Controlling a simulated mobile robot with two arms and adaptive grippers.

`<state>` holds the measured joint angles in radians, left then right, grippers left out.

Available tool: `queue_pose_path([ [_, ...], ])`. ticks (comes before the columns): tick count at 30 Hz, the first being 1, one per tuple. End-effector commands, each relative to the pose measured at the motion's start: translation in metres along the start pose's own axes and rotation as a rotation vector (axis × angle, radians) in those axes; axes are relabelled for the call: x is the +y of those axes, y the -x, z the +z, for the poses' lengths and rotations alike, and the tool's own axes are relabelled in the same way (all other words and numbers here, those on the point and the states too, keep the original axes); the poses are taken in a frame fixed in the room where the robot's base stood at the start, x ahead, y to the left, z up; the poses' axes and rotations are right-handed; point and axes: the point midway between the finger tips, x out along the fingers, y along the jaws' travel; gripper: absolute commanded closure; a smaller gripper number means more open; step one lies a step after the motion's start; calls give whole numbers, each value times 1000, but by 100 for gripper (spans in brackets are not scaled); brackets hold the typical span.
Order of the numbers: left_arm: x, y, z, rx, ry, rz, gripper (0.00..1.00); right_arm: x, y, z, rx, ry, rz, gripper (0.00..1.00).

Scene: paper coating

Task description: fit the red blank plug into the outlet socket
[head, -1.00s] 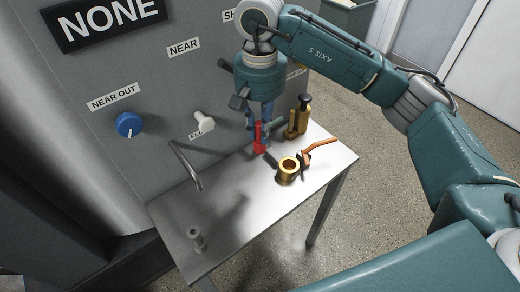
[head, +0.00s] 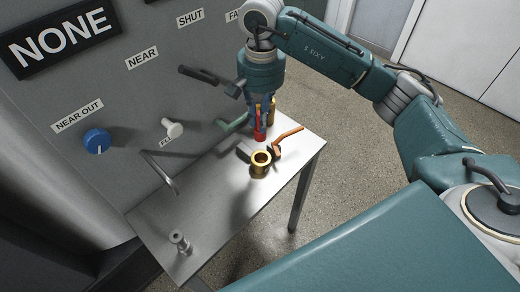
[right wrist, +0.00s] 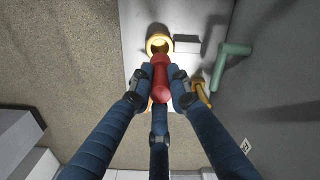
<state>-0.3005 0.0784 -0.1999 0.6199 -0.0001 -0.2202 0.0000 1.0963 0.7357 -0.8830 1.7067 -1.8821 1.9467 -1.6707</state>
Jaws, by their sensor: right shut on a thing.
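The red blank plug (head: 260,133) is held in my right gripper (head: 260,120) above the steel bench. In the right wrist view the red plug (right wrist: 160,80) sits between the blue fingers of my right gripper (right wrist: 160,88). The brass outlet socket (head: 260,163) stands open end up on the bench, just in front of the plug in the head view. In the right wrist view the socket (right wrist: 159,41) lies just beyond the plug's end, and its mouth looks empty. The plug appears apart from the socket. My left gripper is not in view.
An orange-handled valve lever (head: 288,137) is beside the socket. A green handle (head: 233,123) juts from the grey panel (head: 110,78). A bent metal spout (head: 160,172) and small metal post (head: 180,242) are left. The bench's middle (head: 210,205) is clear.

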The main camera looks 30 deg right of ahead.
Motion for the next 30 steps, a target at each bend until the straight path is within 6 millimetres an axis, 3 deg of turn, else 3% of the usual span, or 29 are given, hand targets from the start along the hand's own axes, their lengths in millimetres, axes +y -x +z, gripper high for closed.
queue_pose_path([
  [9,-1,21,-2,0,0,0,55,1,-73,0,-2,0,2,100],
  [17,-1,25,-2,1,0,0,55,1,-95,-1,0,0,1,100],
  [24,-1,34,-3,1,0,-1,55,1,-128,-1,0,0,1,100],
  [30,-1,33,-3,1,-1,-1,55,0,-131,-2,2,2,-2,100],
])
